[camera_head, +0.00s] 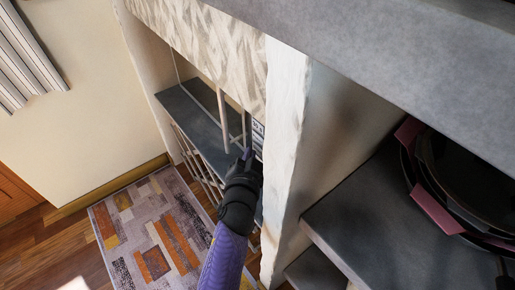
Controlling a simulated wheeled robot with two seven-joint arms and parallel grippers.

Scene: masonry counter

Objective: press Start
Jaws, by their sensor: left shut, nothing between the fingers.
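A small light control panel with dark markings (258,134) shows at the edge of the recess, just left of the white post. The Start button cannot be made out on it at this size. My left gripper (248,154) is shut and empty. Its tip is right at the lower part of the panel; I cannot tell whether it touches. The gripper and my forearm hide what lies below the panel. My right gripper is not in view.
A rough white masonry post (286,150) stands close to the right of my left gripper. A grey shelf (375,225) holds dark pans with pink handles (436,207). A grey counter (197,125) with light bars lies left. A patterned rug (150,230) covers the floor.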

